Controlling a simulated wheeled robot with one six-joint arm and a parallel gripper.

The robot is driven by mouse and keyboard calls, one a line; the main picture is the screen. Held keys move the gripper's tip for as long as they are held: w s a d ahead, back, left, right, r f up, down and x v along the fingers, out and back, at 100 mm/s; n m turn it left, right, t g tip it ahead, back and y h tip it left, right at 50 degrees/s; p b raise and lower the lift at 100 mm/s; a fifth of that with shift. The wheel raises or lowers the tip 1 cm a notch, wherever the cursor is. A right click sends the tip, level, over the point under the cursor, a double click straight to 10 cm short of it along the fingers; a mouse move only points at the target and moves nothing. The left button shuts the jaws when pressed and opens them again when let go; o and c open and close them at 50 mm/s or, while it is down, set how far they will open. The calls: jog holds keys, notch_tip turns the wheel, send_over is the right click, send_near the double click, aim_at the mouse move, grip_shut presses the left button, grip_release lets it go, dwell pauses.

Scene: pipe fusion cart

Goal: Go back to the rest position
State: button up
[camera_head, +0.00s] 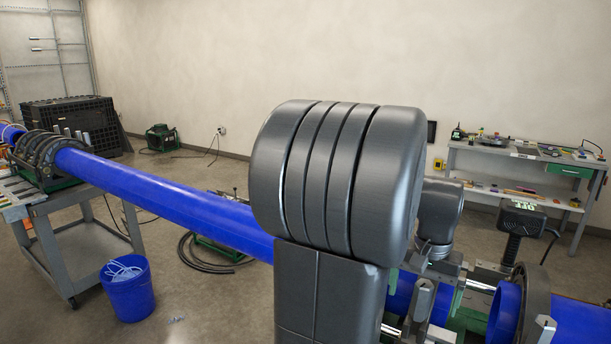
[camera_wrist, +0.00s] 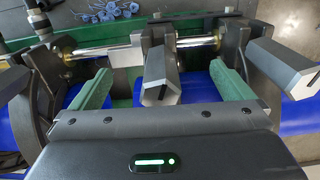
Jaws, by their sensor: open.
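My gripper (camera_wrist: 163,92) shows in the wrist view with its two green fingers spread wide apart. It is open, and a grey metal clamp block (camera_wrist: 160,80) of the pipe fusion machine shows between the fingers. I cannot tell whether the fingers touch anything. Blue pipe (camera_wrist: 200,88) shows below and beyond the fingers. The fusion machine (camera_head: 425,300) and the open end of a blue pipe (camera_head: 507,312) show at the lower right.
A long blue pipe (camera_head: 170,195) runs left to a cart (camera_head: 75,205) with black ring clamps. A blue bucket (camera_head: 127,295) stands on the floor near it. A workbench (camera_head: 500,163) with tools stands at the back right. A black hose (camera_head: 195,255) lies on the floor.

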dwell(0.3)
jog(key=m+p, duration=0.1)
jog(key=m, duration=0.1)
jog(key=shift+r+m, duration=0.1)
jog(key=shift+m, duration=0.2)
jog(key=shift+r+m+p, duration=0.2)
jog(key=shift+m+p, duration=0.1)
jog(key=shift+m, duration=0.1)
notch_tip(320, 180, up, 5)
jog(key=p, duration=0.3)
notch_tip(320, 180, down, 6)
jog(key=b, duration=0.4)
jog(key=shift+r, duration=0.15)
jog(key=n+b, duration=0.2)
jog(key=n, duration=0.5)
jog(key=n+b, duration=0.2)
jog(key=n, duration=0.4)
jog(key=shift+n+b, duration=0.3)
jog(key=shift+n, duration=0.5)
